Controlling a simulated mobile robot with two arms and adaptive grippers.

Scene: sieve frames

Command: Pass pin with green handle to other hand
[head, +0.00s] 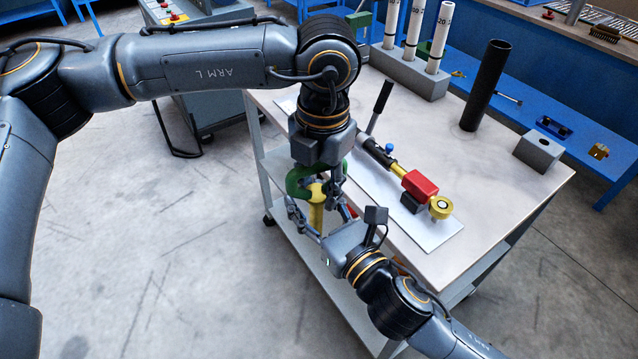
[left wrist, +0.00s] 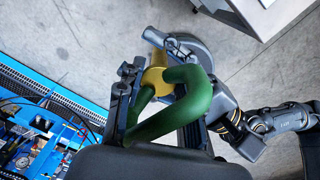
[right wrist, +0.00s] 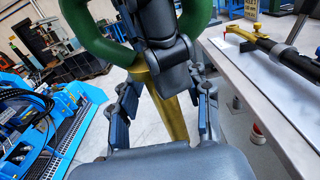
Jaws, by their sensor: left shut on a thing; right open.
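The pin has a green looped handle (head: 297,183) and a yellow shaft (head: 316,212), which points downward beside the table's near left edge. My left gripper (head: 325,184) is shut on the green handle from above. In the left wrist view the green handle (left wrist: 180,110) curves in front of the yellow shaft (left wrist: 155,75). My right gripper (head: 318,228) is open, with its fingers on either side of the shaft. In the right wrist view the shaft (right wrist: 168,105) stands between the open fingers, with a gap on each side. The shaft's lower end is hidden there.
The table (head: 490,185) carries a white sheet (head: 430,232) under a tool with a red block (head: 420,184) and a yellow end. A black tube (head: 486,85), a grey block (head: 538,150) and a rack (head: 408,72) with white cylinders stand farther back. Open floor lies left.

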